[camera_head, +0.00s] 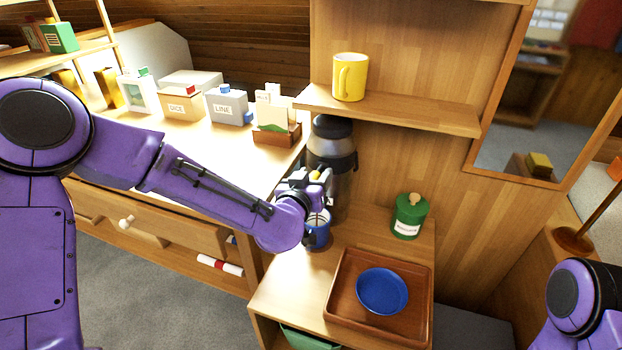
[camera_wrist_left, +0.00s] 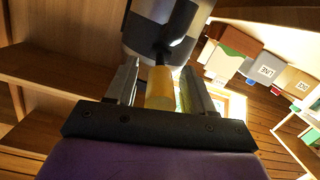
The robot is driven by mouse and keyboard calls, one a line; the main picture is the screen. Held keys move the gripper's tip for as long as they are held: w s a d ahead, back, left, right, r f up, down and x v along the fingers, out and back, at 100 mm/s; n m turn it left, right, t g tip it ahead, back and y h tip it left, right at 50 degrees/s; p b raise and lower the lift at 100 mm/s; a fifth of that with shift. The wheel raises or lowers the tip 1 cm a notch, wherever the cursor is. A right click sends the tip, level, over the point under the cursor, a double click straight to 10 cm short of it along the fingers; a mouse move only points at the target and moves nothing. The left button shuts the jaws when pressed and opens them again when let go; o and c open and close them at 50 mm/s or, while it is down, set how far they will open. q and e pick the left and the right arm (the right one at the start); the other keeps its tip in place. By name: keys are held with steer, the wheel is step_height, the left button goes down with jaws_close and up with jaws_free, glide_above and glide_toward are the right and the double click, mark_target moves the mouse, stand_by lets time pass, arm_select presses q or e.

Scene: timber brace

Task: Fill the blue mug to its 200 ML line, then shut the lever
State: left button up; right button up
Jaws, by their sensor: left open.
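A dark and silver dispenser (camera_head: 332,145) stands against the panel under the shelf; its body also fills the top of the left wrist view (camera_wrist_left: 150,45). The blue mug (camera_head: 319,236) stands low in front of it, partly covered by my left arm. The liquid level and the 200 ML line cannot be made out. My left gripper (camera_head: 318,178) is open at the dispenser's front, above the mug. In the left wrist view, a yellow piece (camera_wrist_left: 158,88), apparently the lever, lies between the open fingers; contact cannot be told. My right gripper is out of view.
A brown tray (camera_head: 341,318) with a blue bowl (camera_head: 382,291) lies in front, with a green jar (camera_head: 410,216) behind it. A yellow mug (camera_head: 350,77) stands on the shelf (camera_head: 420,113) above. Several boxes (camera_head: 228,106) line the left worktop.

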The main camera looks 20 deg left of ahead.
arm_select(q)
steer(key=s+r+p, duration=0.1)
steer(key=s+p, duration=0.1)
steer(key=s, duration=0.8)
steer(key=shift+s+a+r, duration=0.15)
steer(key=shift+a+r, duration=0.05)
steer(key=shift+r, duration=0.1)
